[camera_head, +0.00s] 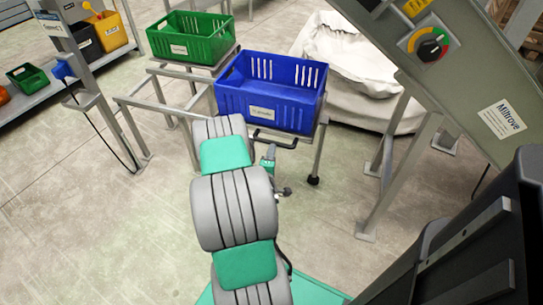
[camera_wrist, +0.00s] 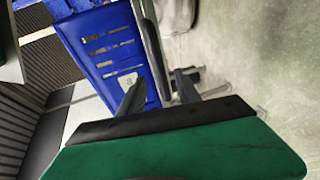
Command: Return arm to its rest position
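My arm reaches forward from the bottom of the head view, bent, with its far end beside the front of the blue crate. My gripper (camera_wrist: 158,88) shows in the wrist view with its two fingers spread apart and nothing seen between them. In the head view the gripper is mostly hidden behind my own arm links, so its fingers cannot be made out there. The blue crate (camera_head: 262,105) stands on a grey metal stand just beyond the arm. Its slotted wall (camera_wrist: 112,45) also fills the upper left of the wrist view.
A green crate (camera_head: 188,48) stands on the stand at the back left. A grey machine with a dial (camera_head: 430,45) slants across the right. A white sack (camera_head: 350,60) lies behind the blue crate. A shelf with bins is at far left. The floor at left (camera_head: 90,220) is clear.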

